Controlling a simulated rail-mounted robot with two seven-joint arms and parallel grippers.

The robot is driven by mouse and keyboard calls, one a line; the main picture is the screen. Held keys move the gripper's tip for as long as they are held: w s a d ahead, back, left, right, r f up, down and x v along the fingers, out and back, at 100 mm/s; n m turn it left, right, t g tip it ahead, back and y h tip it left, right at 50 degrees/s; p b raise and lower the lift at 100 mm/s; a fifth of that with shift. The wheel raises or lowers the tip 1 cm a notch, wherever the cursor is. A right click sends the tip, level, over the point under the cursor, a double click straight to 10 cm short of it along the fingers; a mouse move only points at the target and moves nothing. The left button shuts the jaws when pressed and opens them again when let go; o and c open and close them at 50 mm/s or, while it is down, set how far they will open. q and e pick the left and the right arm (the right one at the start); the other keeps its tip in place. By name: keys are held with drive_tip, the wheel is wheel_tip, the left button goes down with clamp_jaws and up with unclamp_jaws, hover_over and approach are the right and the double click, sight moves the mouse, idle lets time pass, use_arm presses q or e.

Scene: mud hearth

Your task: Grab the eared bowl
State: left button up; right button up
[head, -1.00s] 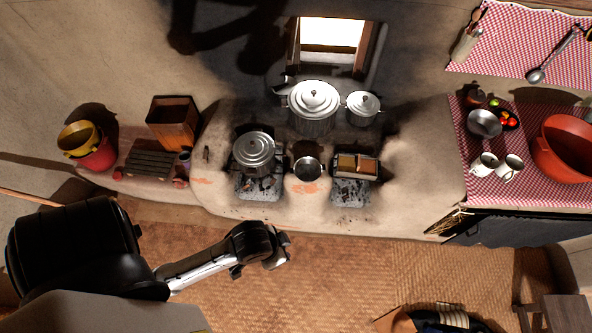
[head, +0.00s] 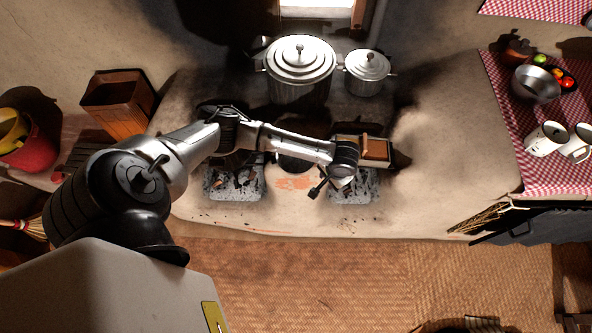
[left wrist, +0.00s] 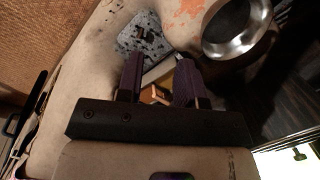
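A small round metal bowl, probably the eared bowl, sits on the hearth between the two stove openings. In the head view my left arm covers most of it, and only its dark lower part (head: 293,164) shows. In the left wrist view its shiny rim and hollow (left wrist: 238,30) show at the top right; I cannot make out ears. My left gripper (head: 328,189) is above the hearth, just right of the bowl. Its fingers (left wrist: 159,70) are apart with nothing between them, and the bowl lies outside them. My right gripper is in neither view.
A large lidded pot (head: 300,68) and a smaller one (head: 367,72) stand behind. A brown block in a tray (head: 374,149) is beside my gripper. A steel bowl (head: 536,84) and white mugs (head: 546,138) stand on the checked cloth at right. The hearth's right part is clear.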

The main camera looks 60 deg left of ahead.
use_arm(q)
drive_tip(key=w+a+f+n+g+y+b, duration=0.1)
drive_tip(key=w+a+f+n+b, duration=0.15)
drive_tip(key=a, duration=0.25)
drive_tip(key=w+a+f+n+b, duration=0.1)
drive_tip(key=a+f+b, duration=0.1)
drive_tip(key=a+b, duration=0.25)
drive_tip(key=shift+n, duration=0.25)
drive_tip(key=b+x, duration=0.2)
drive_tip(key=x, duration=0.2)
drive_tip(key=a+b+x, duration=0.1)
drive_tip(key=b+x, duration=0.1)
drive_tip(key=x, duration=0.3)
drive_tip(key=b+x, duration=0.2)
drive_tip(key=x, duration=0.3)
drive_tip(key=shift+a, duration=0.35)
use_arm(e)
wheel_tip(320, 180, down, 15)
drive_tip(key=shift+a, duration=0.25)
use_arm(q)
drive_tip(key=shift+c, duration=0.2)
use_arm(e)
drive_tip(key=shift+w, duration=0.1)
use_arm(q)
clamp_jaws()
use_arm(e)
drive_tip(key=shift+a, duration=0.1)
